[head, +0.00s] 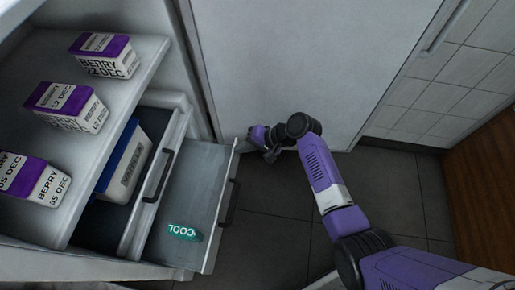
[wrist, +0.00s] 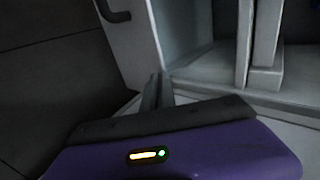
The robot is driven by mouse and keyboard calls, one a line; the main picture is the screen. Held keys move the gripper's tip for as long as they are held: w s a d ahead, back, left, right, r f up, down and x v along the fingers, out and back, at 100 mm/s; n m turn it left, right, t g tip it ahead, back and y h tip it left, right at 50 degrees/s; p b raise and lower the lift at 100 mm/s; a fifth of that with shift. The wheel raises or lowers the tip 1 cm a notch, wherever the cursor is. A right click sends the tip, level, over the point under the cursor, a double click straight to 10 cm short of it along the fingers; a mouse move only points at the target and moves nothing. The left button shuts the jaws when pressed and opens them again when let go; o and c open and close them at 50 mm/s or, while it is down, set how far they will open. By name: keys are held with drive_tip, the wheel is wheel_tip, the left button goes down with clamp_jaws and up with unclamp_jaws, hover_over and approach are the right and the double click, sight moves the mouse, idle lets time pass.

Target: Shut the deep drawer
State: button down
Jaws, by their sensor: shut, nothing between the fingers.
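Two grey drawers stand open in the head view. The farther-out drawer (head: 190,205) holds a teal pack marked COOL (head: 184,231); its front has a dark handle (head: 229,203). The other drawer, with its own handle (head: 158,176), is out less and holds a blue-topped box (head: 124,162). I cannot tell for sure which is the deep one. My gripper (head: 268,150) is shut and empty beside the far end of the farther-out drawer's front. In the wrist view my fingertips (wrist: 156,82) are close to that front's edge (wrist: 140,45); contact is unclear.
A shelf (head: 92,170) above the drawers carries purple-and-white BERRY cartons (head: 104,55). A pale door or panel (head: 285,70) stands behind my gripper. Dark floor tiles (head: 285,225) lie clear in front of the drawers. A wooden surface (head: 485,190) is at right.

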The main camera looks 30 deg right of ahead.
drive_tip(key=w+a+b, duration=0.3)
drive_tip(key=w+a, duration=0.8)
drive_tip(key=a, duration=0.4)
drive_tip(key=shift+a+b, duration=0.15)
drive_tip(key=shift+b, duration=0.25)
drive_tip(key=shift+w+a, duration=0.1)
drive_tip(key=p+v, duration=0.4)
drive_tip(key=v, duration=0.4)
drive_tip(key=shift+p, duration=0.3)
